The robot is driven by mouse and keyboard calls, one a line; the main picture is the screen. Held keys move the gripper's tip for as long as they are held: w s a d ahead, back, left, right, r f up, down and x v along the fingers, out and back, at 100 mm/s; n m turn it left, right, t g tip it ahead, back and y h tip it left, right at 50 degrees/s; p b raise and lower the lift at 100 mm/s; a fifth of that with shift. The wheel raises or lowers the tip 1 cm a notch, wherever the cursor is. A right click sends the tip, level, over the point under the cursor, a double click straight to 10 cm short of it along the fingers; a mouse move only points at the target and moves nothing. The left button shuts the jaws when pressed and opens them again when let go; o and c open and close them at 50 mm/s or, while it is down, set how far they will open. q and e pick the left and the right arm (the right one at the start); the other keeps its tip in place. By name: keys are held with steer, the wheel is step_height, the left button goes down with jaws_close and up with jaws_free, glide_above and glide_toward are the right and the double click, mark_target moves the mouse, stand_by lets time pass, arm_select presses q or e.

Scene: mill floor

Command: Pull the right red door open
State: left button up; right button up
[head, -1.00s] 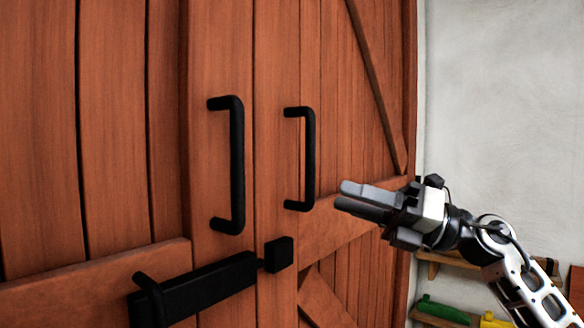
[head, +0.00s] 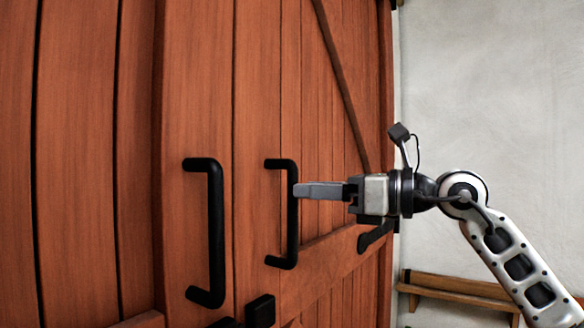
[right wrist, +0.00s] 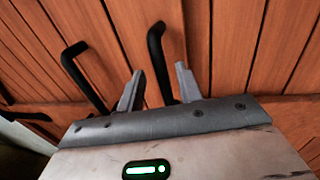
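The right red door (head: 265,110) is wooden and looks shut against the left red door (head: 90,150). A black upright bar handle (head: 292,225) is on the right door. It also shows in the right wrist view (right wrist: 158,55). My right gripper (head: 299,190) points left at this handle, its fingertips overlapping the bar in the head view. In the right wrist view its two fingers (right wrist: 159,75) are apart, and the handle's bar appears between them. I cannot tell whether they touch it. My left gripper is not in view.
The left door has a similar black handle (head: 216,235), close beside the right one. A black bolt catch (head: 260,311) sits below the handles. A pale wall (head: 490,110) stands right of the doors, with a wooden shelf (head: 450,290) low on it.

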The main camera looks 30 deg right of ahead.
steer(key=p+x, duration=0.1)
steer(key=x, duration=0.3)
steer(key=shift+w+a+p, duration=0.1)
steer(key=shift+w+p, duration=0.1)
steer(key=shift+p, duration=0.1)
jaws_close()
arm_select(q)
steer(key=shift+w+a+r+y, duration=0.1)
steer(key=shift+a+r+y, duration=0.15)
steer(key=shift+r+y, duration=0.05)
